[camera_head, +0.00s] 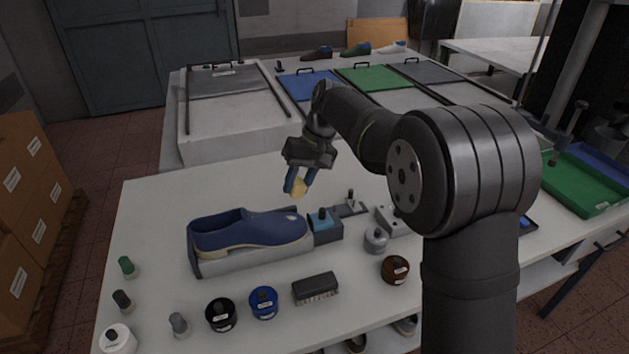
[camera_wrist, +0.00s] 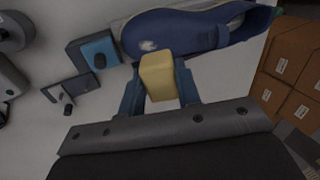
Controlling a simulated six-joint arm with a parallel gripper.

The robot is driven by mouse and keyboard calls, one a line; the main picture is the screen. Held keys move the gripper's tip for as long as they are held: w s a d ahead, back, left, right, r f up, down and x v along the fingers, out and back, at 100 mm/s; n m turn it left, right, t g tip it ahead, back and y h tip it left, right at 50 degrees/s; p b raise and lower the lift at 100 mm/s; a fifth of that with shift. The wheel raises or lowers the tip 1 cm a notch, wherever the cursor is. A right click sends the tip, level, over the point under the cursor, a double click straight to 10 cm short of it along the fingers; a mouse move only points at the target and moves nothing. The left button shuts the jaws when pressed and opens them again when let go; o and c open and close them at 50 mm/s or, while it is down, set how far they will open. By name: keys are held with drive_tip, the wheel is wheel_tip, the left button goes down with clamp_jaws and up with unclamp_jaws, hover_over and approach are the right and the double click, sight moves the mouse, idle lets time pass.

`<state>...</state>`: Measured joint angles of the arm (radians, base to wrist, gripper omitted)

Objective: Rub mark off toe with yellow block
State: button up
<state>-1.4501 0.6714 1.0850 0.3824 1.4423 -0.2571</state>
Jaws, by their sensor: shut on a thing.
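A blue shoe (camera_head: 245,231) lies on a grey holder (camera_head: 252,260) at the left of the white table, its toe to the right. A pale whitish mark (camera_wrist: 149,45) shows on the toe in the wrist view, and the shoe (camera_wrist: 190,32) fills the top there. My gripper (camera_head: 299,184) is shut on the yellow block (camera_wrist: 158,78), with a blue finger on each side. In the head view the yellow block (camera_head: 299,189) hangs above the table, behind the toe and apart from the shoe.
A box with a blue top (camera_head: 322,221) stands just right of the toe. A dark brush (camera_head: 315,288), a blue jar (camera_head: 264,302), a black jar (camera_head: 221,314) and a brown jar (camera_head: 395,269) stand in front. The table behind the shoe is clear.

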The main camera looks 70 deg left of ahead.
hover_over(283, 218)
drive_tip(key=w, duration=0.2)
drive_tip(key=shift+w+f, duration=0.2)
drive_tip(key=shift+f, duration=2.3)
drive_tip(key=shift+x, duration=1.1)
drive_tip(key=shift+w+f, duration=0.2)
drive_tip(key=shift+w, duration=0.4)
drive_tip(key=shift+w+f, duration=0.2)
drive_tip(key=shift+w, duration=0.45)
drive_tip(key=shift+w+f, duration=0.25)
drive_tip(key=shift+w, duration=0.35)
drive_tip(key=shift+f, duration=0.1)
drive_tip(key=shift+s, duration=0.1)
drive_tip(key=shift+s+r, duration=0.25)
drive_tip(key=shift+s, duration=0.7)
drive_tip(key=shift+s+r, duration=0.25)
drive_tip(key=shift+s, duration=0.75)
drive_tip(key=shift+c, duration=0.3)
